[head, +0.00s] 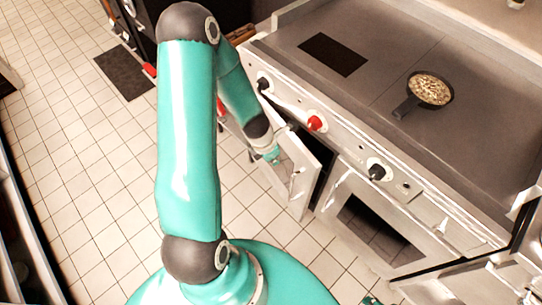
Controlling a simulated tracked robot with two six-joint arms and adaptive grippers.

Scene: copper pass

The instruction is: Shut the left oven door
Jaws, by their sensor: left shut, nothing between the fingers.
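The left oven door (300,192) stands partly open below the range's front panel, swung out over the tiled floor. A dark gap shows between it and the oven front. My left gripper (273,156) is at the upper part of the door, shut and empty; I cannot tell whether it touches the door. The right oven door (376,230) has a dark window and looks closed.
The front panel carries a red knob (315,123) and black knobs (376,172). A pan (430,90) with food sits on the grey cooktop (480,125). A dark mat (124,72) lies on the floor. Tiled floor at left is clear.

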